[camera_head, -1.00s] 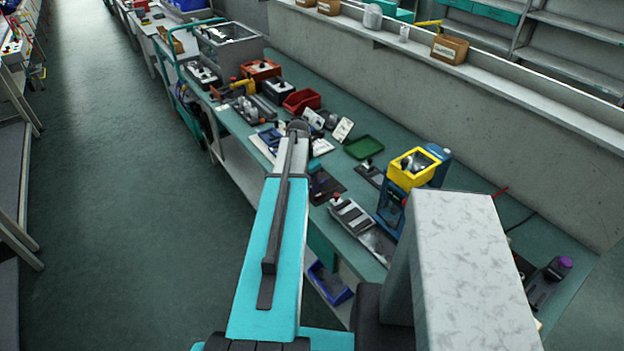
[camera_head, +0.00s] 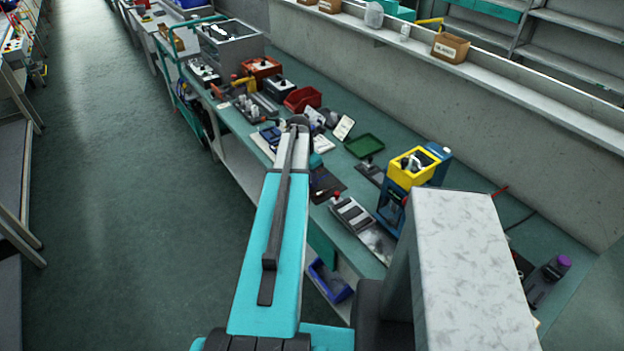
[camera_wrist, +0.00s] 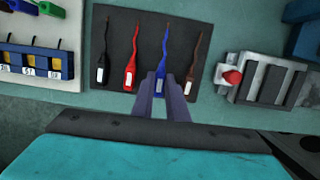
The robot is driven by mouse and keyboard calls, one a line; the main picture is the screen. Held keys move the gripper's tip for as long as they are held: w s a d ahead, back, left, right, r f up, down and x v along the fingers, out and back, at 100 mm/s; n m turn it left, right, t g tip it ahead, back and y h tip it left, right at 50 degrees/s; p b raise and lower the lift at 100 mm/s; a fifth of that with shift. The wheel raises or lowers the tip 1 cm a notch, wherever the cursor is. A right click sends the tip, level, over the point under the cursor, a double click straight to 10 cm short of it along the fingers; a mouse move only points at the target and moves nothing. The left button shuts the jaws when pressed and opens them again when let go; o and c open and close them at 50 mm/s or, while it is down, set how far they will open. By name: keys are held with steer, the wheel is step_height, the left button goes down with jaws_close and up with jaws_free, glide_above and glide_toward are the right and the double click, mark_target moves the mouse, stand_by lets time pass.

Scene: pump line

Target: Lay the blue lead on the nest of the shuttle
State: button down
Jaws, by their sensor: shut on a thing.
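The blue lead (camera_wrist: 163,50) lies on a dark mat (camera_wrist: 117,40) in the wrist view, between a red lead (camera_wrist: 130,65) and a brown lead (camera_wrist: 193,60). My gripper (camera_wrist: 162,80) is shut on the lower part of the blue lead, beside its white label. The lead's upper tail still lies over the mat. A grey unit with ribbed blocks and a red knob (camera_wrist: 270,83) stands to the right of the mat; it may be the shuttle, and I cannot make out its nest. It also shows in the head view (camera_head: 356,218).
A black lead (camera_wrist: 102,55) lies at the mat's left end. A blue block with yellow parts (camera_wrist: 35,60) is farther left. In the head view, a green tray (camera_head: 364,146), a red bin (camera_head: 302,99) and a yellow bin (camera_head: 412,178) stand on the bench.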

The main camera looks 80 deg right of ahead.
steer(key=shift+r+p, duration=1.3)
steer(key=shift+r, duration=1)
steer(key=shift+w, duration=0.1)
steer(key=w+a+r+b, duration=0.1)
steer(key=w+a, duration=0.4)
steer(key=w, duration=0.7)
steer(key=w+a+m+b, duration=0.15)
steer(key=w+a, duration=0.35)
steer(key=w, duration=0.7)
steer(key=w+a+r+b, duration=0.1)
steer(key=w+a, duration=0.4)
steer(key=w, duration=0.7)
steer(key=w+a+r+b, duration=0.2)
steer(key=w+a+b, duration=0.1)
steer(key=w+a, duration=1.4)
steer(key=w+a+r+b, duration=0.1)
steer(key=w+a, duration=0.1)
steer(key=a, duration=1)
steer(key=w+a+r+m+b, duration=0.1)
steer(key=w+a, duration=0.1)
steer(key=a, duration=1.1)
steer(key=w+a+r+b, duration=0.1)
steer(key=w+a, duration=0.1)
steer(key=a, duration=1.1)
steer(key=shift+w+a+y, duration=0.25)
steer(key=shift+w+y, duration=0.05)
steer(key=shift+w, duration=0.05)
